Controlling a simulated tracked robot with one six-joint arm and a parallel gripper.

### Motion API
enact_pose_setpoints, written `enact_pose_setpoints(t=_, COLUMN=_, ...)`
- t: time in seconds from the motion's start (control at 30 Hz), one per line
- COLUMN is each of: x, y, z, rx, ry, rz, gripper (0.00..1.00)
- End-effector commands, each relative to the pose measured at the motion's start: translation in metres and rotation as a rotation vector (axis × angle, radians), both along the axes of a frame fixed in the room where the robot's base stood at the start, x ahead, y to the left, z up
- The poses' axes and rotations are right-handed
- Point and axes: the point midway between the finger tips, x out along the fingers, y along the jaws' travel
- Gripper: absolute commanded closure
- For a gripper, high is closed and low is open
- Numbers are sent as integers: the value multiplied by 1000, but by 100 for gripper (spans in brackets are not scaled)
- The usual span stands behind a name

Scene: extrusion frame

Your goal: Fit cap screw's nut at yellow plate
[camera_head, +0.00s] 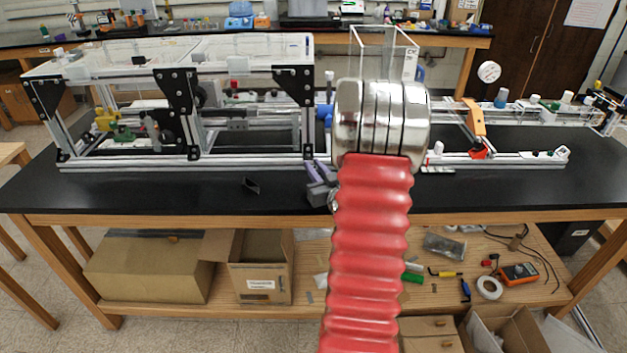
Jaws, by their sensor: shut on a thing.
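My gripper (318,182), grey and purple, shows just left of my red ribbed arm, low over the front part of the black bench. Its fingers point away towards the extrusion frame, and the arm hides part of it. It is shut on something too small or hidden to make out. A yellow piece (107,120), perhaps the yellow plate, sits inside the left end of the aluminium extrusion frame (180,168), far to the left of my gripper and apart from it. I cannot make out the cap screw or a nut.
A small black piece (250,186) lies on the bench (150,195) left of my gripper. An orange bracket (474,118) stands on the frame at right. The bench front is mostly clear. Cardboard boxes (148,265) and tools fill the shelf below.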

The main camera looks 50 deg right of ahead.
Motion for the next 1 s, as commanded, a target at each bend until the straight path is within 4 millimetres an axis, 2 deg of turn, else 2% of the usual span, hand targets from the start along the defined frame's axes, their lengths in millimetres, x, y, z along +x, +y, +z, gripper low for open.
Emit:
enact_pose_setpoints(t=0.17, x=0, y=0, z=-4, rx=1, ry=0, rz=1, gripper=100)
enact_pose_setpoints(t=0.53, x=0, y=1, z=-39, rx=1, ry=0, rz=2, gripper=100)
enact_pose_setpoints(t=0.97, x=1, y=1, z=-44, rx=1, ry=0, rz=2, gripper=100)
enact_pose_setpoints(t=1.0, x=1, y=1, z=-44, rx=0, ry=0, rz=2, gripper=83)
